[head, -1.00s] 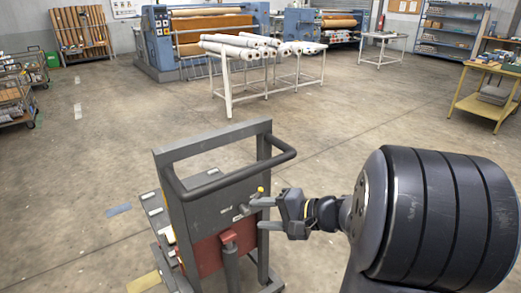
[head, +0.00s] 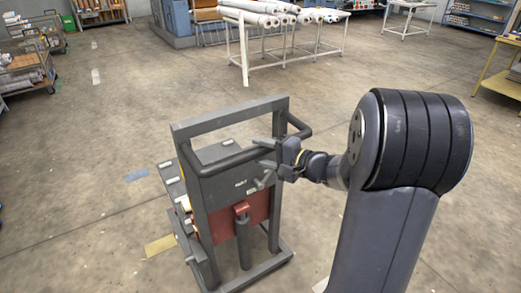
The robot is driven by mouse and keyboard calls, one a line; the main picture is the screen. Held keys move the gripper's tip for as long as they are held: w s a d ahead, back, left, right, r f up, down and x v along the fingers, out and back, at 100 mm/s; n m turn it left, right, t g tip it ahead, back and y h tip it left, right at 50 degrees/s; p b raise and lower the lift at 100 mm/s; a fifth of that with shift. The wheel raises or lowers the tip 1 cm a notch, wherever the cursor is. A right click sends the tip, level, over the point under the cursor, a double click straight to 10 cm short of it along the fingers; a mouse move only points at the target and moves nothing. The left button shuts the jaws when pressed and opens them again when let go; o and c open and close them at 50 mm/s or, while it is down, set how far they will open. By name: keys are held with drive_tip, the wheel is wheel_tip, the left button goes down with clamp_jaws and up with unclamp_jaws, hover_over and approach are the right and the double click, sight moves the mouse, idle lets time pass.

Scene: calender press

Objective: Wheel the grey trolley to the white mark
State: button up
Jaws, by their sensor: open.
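The grey trolley (head: 188,198) stands upright in front of me, with a red panel (head: 227,222) low on its near side and a dark push handle (head: 215,165) across its upper frame. My gripper (head: 264,154) is open at the right part of the handle. One finger shows above the bar and one below it; I cannot tell whether they touch it. Whitish dashes (head: 96,77) lie on the floor at the far left. A pale patch (head: 320,285) shows at the bottom, partly hidden by my arm. I cannot tell which is the white mark.
A blue strip (head: 137,175) and a yellow strip (head: 160,245) lie on the floor left of the trolley. A white table with rolls (head: 262,18) stands beyond, and a loaded cart (head: 28,70) stands at the left. The floor between is clear.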

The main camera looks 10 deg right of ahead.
drive_tip(key=shift+w+a+f, duration=0.1)
drive_tip(key=shift+w+a, duration=0.25)
drive_tip(key=shift+w, duration=0.05)
clamp_jaws()
idle(0.4)
